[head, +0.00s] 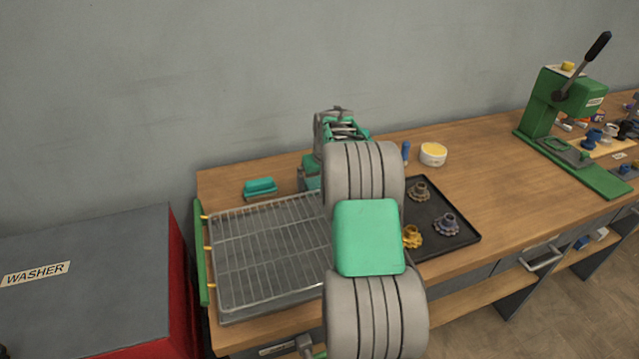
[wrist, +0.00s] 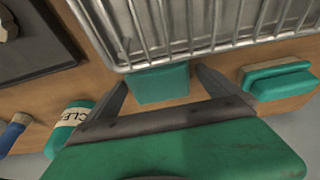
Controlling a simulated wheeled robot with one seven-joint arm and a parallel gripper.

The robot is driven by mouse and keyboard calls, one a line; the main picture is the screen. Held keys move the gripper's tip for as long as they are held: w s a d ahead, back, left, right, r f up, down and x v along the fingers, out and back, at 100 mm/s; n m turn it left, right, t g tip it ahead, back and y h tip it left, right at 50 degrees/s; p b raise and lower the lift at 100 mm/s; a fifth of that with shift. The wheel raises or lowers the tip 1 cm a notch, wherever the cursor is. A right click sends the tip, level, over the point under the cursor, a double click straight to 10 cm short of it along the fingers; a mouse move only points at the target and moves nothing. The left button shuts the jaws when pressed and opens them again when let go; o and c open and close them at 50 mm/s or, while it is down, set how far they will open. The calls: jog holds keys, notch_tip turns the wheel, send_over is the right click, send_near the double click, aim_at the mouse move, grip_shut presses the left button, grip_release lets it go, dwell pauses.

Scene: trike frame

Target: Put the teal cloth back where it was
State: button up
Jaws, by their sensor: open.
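The teal cloth (wrist: 160,83) shows in the wrist view as a small folded teal block on the wooden bench, against the edge of the wire rack. My gripper (wrist: 161,80) is open, with one finger on each side of the cloth. I cannot tell whether the fingers touch it. In the head view my own arm covers the cloth and the fingertips.
The wire rack tray (head: 270,250) lies left of my arm, with a teal brush (head: 260,188) behind it. A black tray (head: 465,238) holds gears. The bench's right middle is clear.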

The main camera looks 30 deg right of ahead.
jog(key=d+v, duration=0.1)
jog(key=v, duration=1.1)
jog(key=s+a+r+n, duration=0.1)
jog(key=s+a+r, duration=0.15)
jog(key=a, duration=0.95)
jog(key=s+a+f, duration=0.2)
jog(key=s+a, duration=0.4)
jog(key=s, duration=0.1)
jog(key=s+a+f+n, duration=0.1)
jog(key=s+a+f, duration=0.1)
jog(key=s+a, duration=0.4)
jog(key=s+a+f+n, duration=0.1)
jog(key=s+a+f, duration=0.1)
jog(key=s+a, duration=0.4)
jog(key=shift+s+a+f+y+b, duration=0.1)
jog(key=shift+s+f+y+b, duration=0.1)
jog(key=shift+s, duration=0.3)
jog(key=shift+s+a+f+y+b, duration=0.1)
jog(key=shift+s+y+b, duration=0.1)
jog(key=shift+s, duration=0.3)
